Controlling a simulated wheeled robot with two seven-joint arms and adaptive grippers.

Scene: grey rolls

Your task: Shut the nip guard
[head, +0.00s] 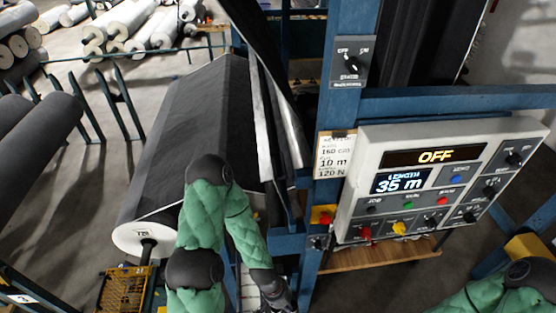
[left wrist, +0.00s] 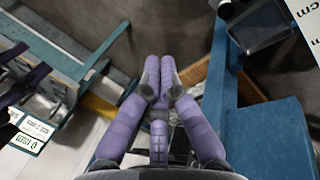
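I cannot clearly pick out the nip guard. A pale upright strip with dark sheet beside it (head: 263,125) stands between the big grey roll (head: 195,135) and the blue machine post, and I cannot tell if it belongs to the guard. My left gripper (head: 277,299) is at the bottom of the head view, low beside the blue post and partly cut off. In the left wrist view its purple fingers (left wrist: 159,68) are together at the tips with nothing seen between them. My right arm shows at the lower right, but its gripper is out of view.
A control box (head: 437,180) reading OFF and 35 m juts out right of the blue post (head: 345,100). A rotary switch (head: 350,63) is on the post. A yellow crate (head: 122,290) stands at lower left.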

